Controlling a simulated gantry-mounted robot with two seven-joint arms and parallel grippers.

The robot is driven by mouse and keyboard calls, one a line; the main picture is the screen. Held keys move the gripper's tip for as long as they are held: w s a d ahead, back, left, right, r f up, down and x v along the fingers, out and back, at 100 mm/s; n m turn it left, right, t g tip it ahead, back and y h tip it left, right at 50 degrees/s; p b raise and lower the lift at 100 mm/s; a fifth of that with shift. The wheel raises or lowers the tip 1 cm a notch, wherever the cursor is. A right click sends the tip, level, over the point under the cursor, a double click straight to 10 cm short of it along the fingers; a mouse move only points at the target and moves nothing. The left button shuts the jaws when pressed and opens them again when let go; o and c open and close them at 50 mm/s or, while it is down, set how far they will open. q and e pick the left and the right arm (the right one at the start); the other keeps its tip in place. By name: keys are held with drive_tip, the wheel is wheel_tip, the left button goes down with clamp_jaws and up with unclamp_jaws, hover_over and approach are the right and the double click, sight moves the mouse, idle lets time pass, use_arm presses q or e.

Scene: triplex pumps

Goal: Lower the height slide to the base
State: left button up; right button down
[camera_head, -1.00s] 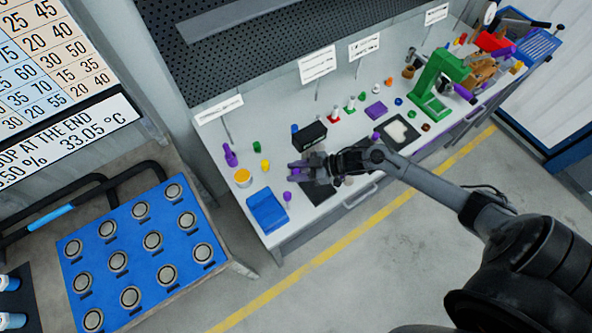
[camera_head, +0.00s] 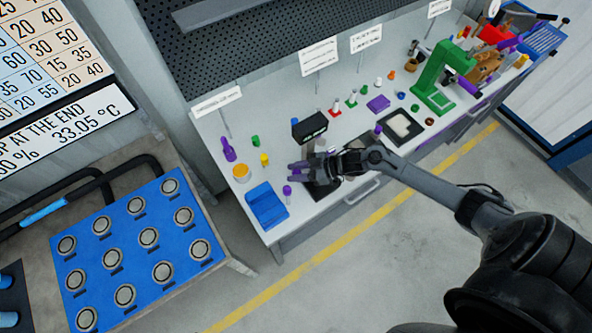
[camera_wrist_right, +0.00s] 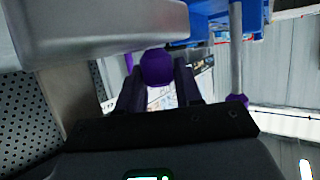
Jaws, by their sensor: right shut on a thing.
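My right gripper (camera_head: 297,172) is over the bench beside a black block-shaped gauge head (camera_head: 309,127). In the right wrist view, my right gripper (camera_wrist_right: 158,90) is shut on a purple knob (camera_wrist_right: 157,67), seen between its two dark fingers. I take this knob to be on the height slide; the slide's body is mostly hidden by my gripper in the head view. A dark base plate (camera_head: 322,192) shows partly beneath my gripper. My left gripper is not in view.
A blue bin (camera_head: 266,206) and a purple-topped post (camera_head: 287,190) stand close to my gripper. An orange-topped cup (camera_head: 241,172) is to the left. A green press (camera_head: 435,78) stands farther right. A blue rack (camera_head: 138,250) fills the lower left.

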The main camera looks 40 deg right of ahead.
drive_tip(key=c, duration=0.8)
unclamp_jaws()
drive_tip(key=shift+s+d+r, duration=0.1)
drive_tip(key=v, duration=1)
drive_tip(key=shift+s+d+r, duration=0.1)
drive_tip(key=shift+s+d, duration=0.05)
drive_tip(key=shift+s, duration=0.05)
